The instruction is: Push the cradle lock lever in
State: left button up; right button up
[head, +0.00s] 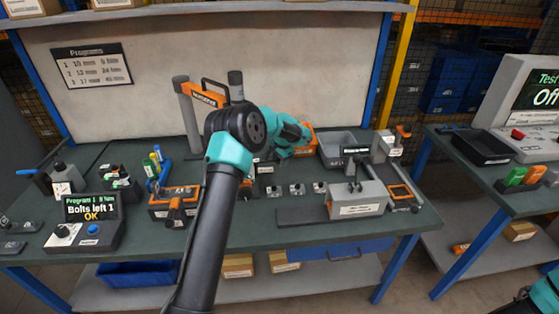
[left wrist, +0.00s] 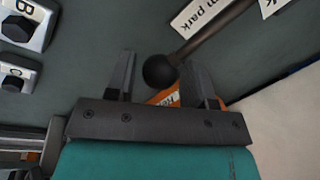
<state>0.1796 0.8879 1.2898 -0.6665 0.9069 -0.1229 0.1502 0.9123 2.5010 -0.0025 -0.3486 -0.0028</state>
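My left gripper (head: 298,134) is over the back middle of the bench, and its fingers are too small to read in the head view. In the left wrist view the gripper (left wrist: 162,68) is open, with its two dark fingers apart. A black ball knob (left wrist: 160,72) on a thin rod, lever-like, shows between the fingers; I cannot tell whether they touch it. A white label ending in "park" (left wrist: 200,14) lies beside the rod. An orange part (left wrist: 168,98) is partly hidden behind the gripper. Only part of my right arm shows, at the lower right of the head view.
Blocks with bolts (head: 297,189) stand in a row on the bench (head: 260,230). A grey fixture (head: 357,199) is to the right and an orange-framed fixture (head: 160,209) to the left. A grey bin (head: 338,146) stands behind. The display (head: 90,207) reads "Bolts left 1 OK".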

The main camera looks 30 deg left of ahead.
pick_arm(q)
grip_shut()
jog(key=shift+s+a, duration=0.9)
jog(key=shift+a, duration=0.2)
jog(key=shift+o, duration=1.2)
grip_release()
jog(key=shift+s+a, duration=0.1)
notch_tip(320, 180, up, 7)
jog(key=d, duration=0.1)
jog(key=shift+s+d+r, duration=0.15)
jog(key=shift+s+r, duration=0.05)
